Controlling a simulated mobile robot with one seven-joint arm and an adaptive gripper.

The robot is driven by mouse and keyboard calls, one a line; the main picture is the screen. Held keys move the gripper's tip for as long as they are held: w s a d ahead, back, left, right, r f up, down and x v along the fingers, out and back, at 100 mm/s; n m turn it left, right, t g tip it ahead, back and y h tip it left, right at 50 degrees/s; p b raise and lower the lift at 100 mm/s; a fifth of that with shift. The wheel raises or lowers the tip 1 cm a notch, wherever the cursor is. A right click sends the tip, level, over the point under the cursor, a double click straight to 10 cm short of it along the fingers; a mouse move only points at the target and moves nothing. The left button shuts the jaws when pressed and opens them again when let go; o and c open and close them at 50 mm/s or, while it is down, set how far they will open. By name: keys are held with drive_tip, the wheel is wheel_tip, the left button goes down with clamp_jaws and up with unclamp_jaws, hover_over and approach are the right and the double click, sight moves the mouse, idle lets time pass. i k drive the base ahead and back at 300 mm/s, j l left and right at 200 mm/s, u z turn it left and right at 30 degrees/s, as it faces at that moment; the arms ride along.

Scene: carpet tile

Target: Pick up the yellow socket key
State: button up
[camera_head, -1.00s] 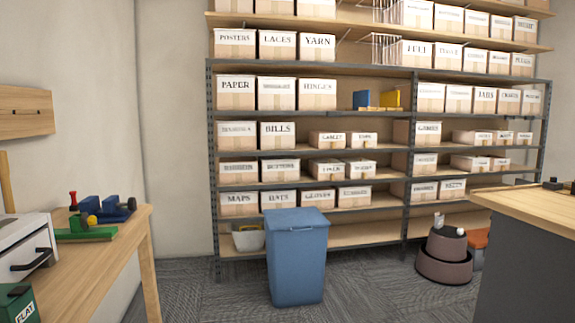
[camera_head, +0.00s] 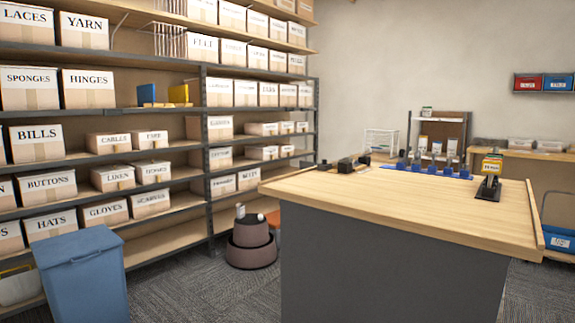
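I cannot make out a yellow socket key for certain in the head view. A small yellow, labelled item (camera_head: 492,164) sits on a black stand at the right end of the wood-topped counter (camera_head: 400,202); it is too small to tell what it is. A row of blue-based items (camera_head: 428,166) stands along the counter's back edge. Black tools (camera_head: 345,164) lie at its far left corner. My gripper is not in view.
Shelving (camera_head: 206,130) with labelled boxes fills the left. A blue bin (camera_head: 82,280) and a round brown stepped object (camera_head: 250,243) stand on the floor. Grey carpet (camera_head: 195,290) is clear between bin and counter. A back bench (camera_head: 540,153) stands at right.

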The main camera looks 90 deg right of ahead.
sight(491, 168)
drive_tip(key=j+z, duration=0.2)
drive_tip(key=z, duration=3.6)
